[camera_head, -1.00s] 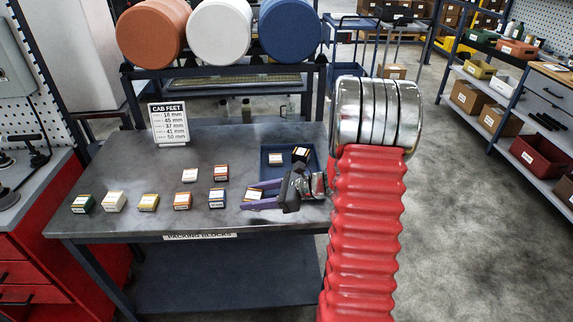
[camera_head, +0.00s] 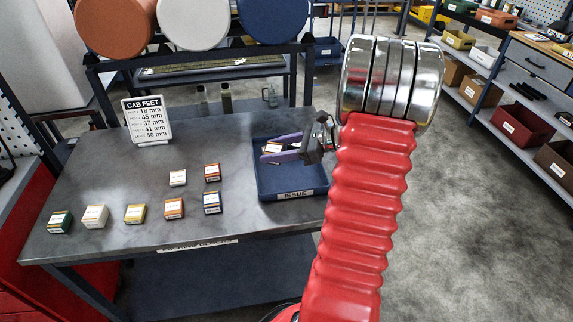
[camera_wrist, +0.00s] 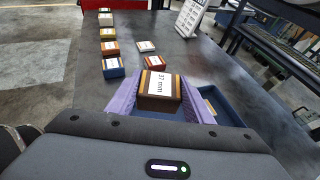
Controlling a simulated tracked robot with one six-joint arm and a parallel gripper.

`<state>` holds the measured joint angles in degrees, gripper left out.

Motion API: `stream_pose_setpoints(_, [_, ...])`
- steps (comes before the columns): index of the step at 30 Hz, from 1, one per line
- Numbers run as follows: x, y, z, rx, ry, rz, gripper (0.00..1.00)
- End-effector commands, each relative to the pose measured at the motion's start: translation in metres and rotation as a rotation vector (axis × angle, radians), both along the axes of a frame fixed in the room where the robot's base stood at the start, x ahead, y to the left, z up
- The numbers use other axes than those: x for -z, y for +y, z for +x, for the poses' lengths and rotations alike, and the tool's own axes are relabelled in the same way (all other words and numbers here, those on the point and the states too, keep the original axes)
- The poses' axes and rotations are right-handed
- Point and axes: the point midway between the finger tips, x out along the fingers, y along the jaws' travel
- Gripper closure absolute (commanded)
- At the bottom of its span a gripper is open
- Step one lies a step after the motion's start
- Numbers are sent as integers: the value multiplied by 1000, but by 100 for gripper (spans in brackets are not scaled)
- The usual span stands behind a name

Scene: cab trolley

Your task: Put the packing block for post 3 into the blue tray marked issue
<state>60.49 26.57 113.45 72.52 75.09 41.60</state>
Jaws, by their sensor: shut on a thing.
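My gripper (camera_head: 274,150) is shut on a brown block (camera_wrist: 159,92) whose white label reads 37 mm. In the wrist view the block sits between the purple fingers, label up. In the head view my gripper is over the blue tray (camera_head: 294,190) marked ISSUE, at the right end of the bench. I cannot tell whether the block touches the tray floor. The fingers and wrist hide part of the tray's inside. The CAB FEET card (camera_head: 147,119) stands at the back left and lists 18, 45, 37, 41 and 50 mm.
Several labelled blocks stand left of the tray, among them a blue one (camera_head: 212,203), an orange one (camera_head: 174,208) and a green one (camera_head: 59,222). Coloured rolls (camera_head: 193,22) hang behind the bench. The bench (camera_head: 110,180) is clear between the blocks and the card.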

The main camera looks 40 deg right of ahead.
Motion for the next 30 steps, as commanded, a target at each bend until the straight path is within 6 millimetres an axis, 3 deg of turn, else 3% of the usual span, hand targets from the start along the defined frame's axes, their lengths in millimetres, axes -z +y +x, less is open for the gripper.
stream_pose_setpoints(5, [6, 0, 0, 2, 0, 2, 78])
stream_pose_setpoints(16, [58, -1, -1, 2, 0, 3, 78])
stream_pose_setpoints(30, [67, -1, -1, 3, 0, 1, 78])
